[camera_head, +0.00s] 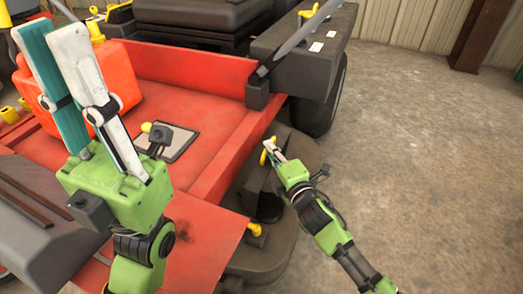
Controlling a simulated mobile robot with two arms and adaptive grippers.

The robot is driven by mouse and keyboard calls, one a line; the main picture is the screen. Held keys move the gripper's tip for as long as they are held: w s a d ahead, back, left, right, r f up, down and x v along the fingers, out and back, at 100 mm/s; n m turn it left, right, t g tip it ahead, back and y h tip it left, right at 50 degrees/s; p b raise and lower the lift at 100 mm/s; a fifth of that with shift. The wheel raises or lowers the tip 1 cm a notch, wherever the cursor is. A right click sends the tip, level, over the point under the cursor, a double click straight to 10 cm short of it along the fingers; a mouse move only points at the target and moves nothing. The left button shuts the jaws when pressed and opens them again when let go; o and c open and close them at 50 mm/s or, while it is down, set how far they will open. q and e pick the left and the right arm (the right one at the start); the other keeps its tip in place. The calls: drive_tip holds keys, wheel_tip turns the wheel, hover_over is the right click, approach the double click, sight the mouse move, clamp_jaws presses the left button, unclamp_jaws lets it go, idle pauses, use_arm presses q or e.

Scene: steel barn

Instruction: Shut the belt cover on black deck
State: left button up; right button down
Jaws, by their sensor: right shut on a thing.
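The black deck (285,248) sits low beside the red body of the machine. A dark panel, seemingly the belt cover (256,180), stands tilted up over the deck, with a yellow handle (264,158) at its upper edge. My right gripper (269,147) is shut on this handle; the fingers partly hide it. How far the cover stands from the deck is hard to tell. My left gripper (53,30) is raised at the upper left, apart from the deck. Its fingers are apart and hold nothing visible.
A red-orange can (118,75) stands on the red platform (190,75) behind my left gripper. A dark box (310,50) and a black wheel (325,100) are beyond the deck. A yellow knob (255,229) is near the deck's left side. The concrete floor (430,170) at the right is clear.

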drive_tip(key=s+d+f, duration=0.2)
drive_tip(key=d, duration=0.3)
drive_tip(key=shift+f+m+t, duration=0.3)
drive_tip(key=shift+f+m, duration=0.05)
drive_tip(key=shift+m, duration=0.05)
drive_tip(key=shift+s, duration=0.1)
drive_tip(key=c, duration=2.2)
unclamp_jaws()
drive_tip(key=shift+f, duration=0.1)
drive_tip(key=shift+o, duration=0.2)
drive_tip(key=shift+y, duration=0.3)
drive_tip(key=v, duration=1.2)
